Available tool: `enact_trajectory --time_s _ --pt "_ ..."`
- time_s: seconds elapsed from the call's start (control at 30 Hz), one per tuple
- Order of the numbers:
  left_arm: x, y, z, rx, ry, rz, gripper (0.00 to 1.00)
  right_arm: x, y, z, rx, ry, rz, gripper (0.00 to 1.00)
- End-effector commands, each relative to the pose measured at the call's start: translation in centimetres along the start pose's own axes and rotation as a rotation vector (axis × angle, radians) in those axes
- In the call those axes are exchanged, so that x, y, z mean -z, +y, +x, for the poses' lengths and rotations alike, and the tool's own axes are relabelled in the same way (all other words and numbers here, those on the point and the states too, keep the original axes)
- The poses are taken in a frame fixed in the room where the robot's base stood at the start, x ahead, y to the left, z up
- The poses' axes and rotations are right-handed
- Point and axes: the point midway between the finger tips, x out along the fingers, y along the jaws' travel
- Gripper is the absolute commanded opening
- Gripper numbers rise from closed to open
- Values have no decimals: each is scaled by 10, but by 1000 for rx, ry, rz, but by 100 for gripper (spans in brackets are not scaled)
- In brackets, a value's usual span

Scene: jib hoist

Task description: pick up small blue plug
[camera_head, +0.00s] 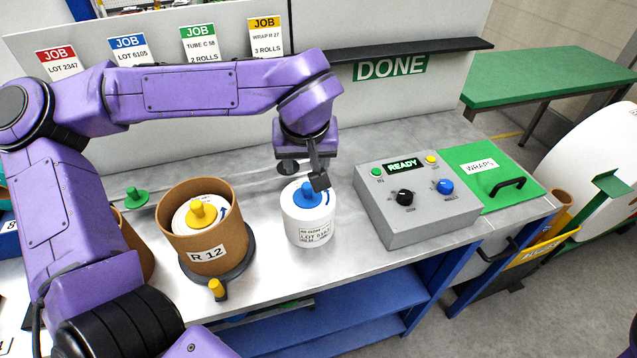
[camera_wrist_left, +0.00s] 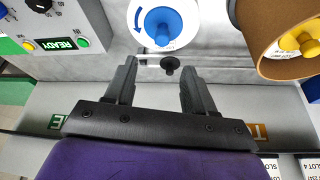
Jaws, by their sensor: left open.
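The small blue plug (camera_head: 307,195) stands upright in the top of a white cylinder (camera_head: 308,225) with a lot label, on the grey bench. A curved blue arrow is printed beside it. The plug also shows at the top of the left wrist view (camera_wrist_left: 162,28). My left gripper (camera_head: 319,180) is above the back of the white cylinder, close to the plug and partly overlapping it in the head view. In the left wrist view its two fingers (camera_wrist_left: 158,68) are apart with nothing held, and the plug lies beyond their tips. My right gripper is not in view.
A brown tube (camera_head: 205,235) with a yellow plug (camera_head: 202,212) stands left of the white cylinder. A grey control box (camera_head: 415,205) reading READY stands to the right. A small black knob (camera_wrist_left: 170,64) is behind the cylinder. A dark shelf (camera_head: 400,50) juts from the back panel.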

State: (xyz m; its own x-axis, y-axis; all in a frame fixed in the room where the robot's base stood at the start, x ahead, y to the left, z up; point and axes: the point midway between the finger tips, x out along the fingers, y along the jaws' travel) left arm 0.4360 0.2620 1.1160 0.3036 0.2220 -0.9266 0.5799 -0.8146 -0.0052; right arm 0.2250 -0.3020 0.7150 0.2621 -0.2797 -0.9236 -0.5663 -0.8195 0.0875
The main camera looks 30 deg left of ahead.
Motion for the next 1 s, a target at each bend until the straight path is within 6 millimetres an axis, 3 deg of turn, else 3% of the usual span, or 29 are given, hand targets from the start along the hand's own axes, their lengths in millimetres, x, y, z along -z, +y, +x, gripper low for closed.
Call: enact_trajectory --time_s 0.1,0.5,0.73,0.77,0.9,0.93,1.0 --pt "-1 3 22 1 -4 6 54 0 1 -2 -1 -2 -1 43" --pt "-4 4 81 1 -4 3 54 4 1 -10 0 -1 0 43" --pt "-4 4 85 0 -1 2 54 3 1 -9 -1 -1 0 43" --pt "-4 4 85 0 -1 2 51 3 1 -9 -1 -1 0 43" --pt "-4 4 85 0 -1 2 5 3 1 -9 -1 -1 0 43" --pt "-4 4 85 0 -1 2 0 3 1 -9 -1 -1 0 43" --pt "-4 4 85 0 -1 2 0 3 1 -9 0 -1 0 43"
